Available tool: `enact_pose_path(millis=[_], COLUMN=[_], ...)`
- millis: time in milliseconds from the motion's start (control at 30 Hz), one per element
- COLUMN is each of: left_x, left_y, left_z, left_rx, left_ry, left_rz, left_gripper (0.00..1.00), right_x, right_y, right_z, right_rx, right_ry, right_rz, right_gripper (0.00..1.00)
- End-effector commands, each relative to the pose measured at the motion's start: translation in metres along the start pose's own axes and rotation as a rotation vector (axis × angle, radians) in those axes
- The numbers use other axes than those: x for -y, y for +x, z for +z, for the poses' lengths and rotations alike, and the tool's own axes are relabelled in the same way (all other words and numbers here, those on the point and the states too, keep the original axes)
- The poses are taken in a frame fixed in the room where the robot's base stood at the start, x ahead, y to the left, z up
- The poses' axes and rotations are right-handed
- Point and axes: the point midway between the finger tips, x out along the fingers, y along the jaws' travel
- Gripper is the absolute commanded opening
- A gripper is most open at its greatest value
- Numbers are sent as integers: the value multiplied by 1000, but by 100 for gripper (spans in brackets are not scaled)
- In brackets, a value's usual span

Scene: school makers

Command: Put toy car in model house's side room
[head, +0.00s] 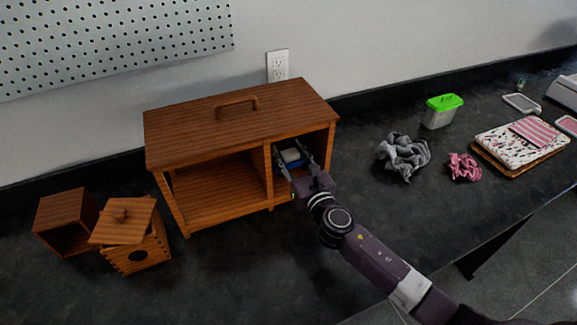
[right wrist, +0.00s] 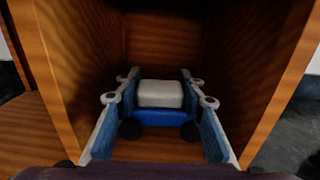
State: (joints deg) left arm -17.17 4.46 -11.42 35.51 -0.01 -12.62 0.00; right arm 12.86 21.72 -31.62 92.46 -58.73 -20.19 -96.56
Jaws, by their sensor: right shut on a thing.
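The model house (head: 240,118) is a brown wooden box with a roof handle, a wide open room on the left and a narrow side room on the right. My right gripper (head: 291,160) reaches into the side room. It is shut on the toy car (head: 291,155), which is blue with a white top and dark wheels. In the right wrist view the car (right wrist: 160,105) sits between the fingers of my gripper (right wrist: 160,95), inside the wooden walls. I cannot tell whether its wheels touch the floor. My left gripper is not in view.
Two small wooden boxes, one open (head: 66,218) and one with a tilted lid (head: 122,221), stand left of the house. A grey crumpled thing (head: 403,155), a pink one (head: 464,166) and a green-lidded container (head: 441,111) lie to the right. The counter front is clear.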

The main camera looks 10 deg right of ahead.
Motion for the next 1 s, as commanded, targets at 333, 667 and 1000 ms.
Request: enact_pose_path(millis=[333,667,1000], left_x=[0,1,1], left_y=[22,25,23], left_z=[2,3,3], left_rx=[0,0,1], left_ry=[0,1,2], left_rz=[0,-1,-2], left_gripper=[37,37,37], right_x=[0,0,0], right_y=[0,0,0], right_z=[-38,-41,-40], right_rx=[-1,-1,-1], right_ry=[1,-1,-1], right_rz=[-1,0,0], right_gripper=[11,11,54])
